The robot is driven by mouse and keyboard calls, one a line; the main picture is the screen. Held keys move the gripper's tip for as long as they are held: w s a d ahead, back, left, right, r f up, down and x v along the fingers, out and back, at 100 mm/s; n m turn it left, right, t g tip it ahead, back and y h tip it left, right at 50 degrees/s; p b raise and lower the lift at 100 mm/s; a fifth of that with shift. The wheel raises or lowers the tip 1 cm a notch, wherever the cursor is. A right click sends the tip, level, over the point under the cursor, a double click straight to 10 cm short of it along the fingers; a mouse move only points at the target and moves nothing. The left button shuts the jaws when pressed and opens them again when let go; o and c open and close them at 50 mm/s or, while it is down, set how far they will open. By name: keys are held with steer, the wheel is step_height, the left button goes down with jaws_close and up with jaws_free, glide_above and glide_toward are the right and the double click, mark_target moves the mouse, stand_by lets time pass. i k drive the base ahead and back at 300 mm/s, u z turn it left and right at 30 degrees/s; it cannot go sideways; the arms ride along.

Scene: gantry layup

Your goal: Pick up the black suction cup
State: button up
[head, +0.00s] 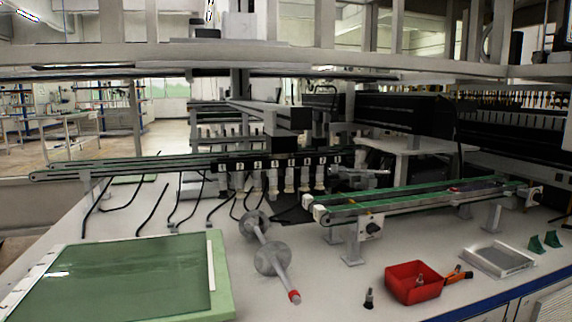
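A small black suction cup (369,300) stands upright on the white table near its front edge, just left of the red bin (402,289). It is small, and its details are hard to make out. Another small object with a pale tip (420,281) sits inside the red bin, partly hidden by the wall. My gripper is not in view.
An orange and black tool (458,275) lies against the bin's right side. Right of it are a grey tray (498,259) and green brackets (537,244). A grey roller rod (272,258) and a green glass-topped panel (130,275) lie left. A green conveyor (420,200) stands behind.

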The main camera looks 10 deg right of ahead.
mark_target(368, 305)
steer(key=u, duration=1.6)
steer(key=k, duration=1.2)
steer(key=z, duration=1.45)
